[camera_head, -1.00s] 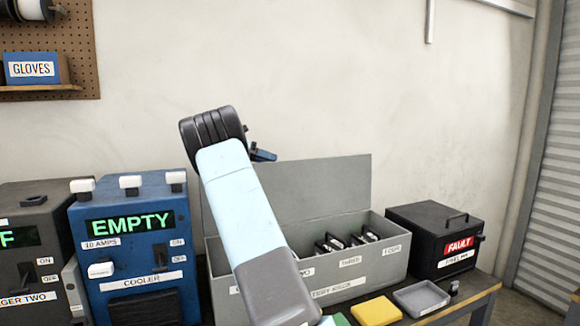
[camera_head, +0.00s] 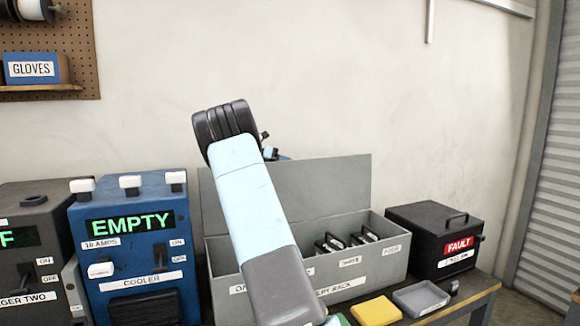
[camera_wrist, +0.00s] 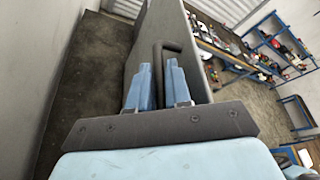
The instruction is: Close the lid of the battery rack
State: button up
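The grey battery rack (camera_head: 385,272) stands on the bench, with its lid (camera_head: 325,190) raised nearly upright at the back. My arm crosses in front of its left part. My gripper (camera_head: 275,154) is at the lid's top edge, mostly hidden behind my arm and the lid. In the wrist view, the two blue fingers of my gripper (camera_wrist: 160,72) are apart with a small gap. A dark bent handle (camera_wrist: 168,45) on the grey lid (camera_wrist: 148,40) shows at this gap. Whether the fingers touch it, I cannot tell.
Dark batteries (camera_head: 345,242) stand inside the rack. A black box marked FAULT (camera_head: 430,240) is to its right. A blue cooler box (camera_head: 140,255) is to its left.

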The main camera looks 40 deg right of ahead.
grip_shut()
jog(key=shift+d, duration=0.25)
jog(key=shift+a, duration=0.2)
jog(key=shift+s, duration=0.15)
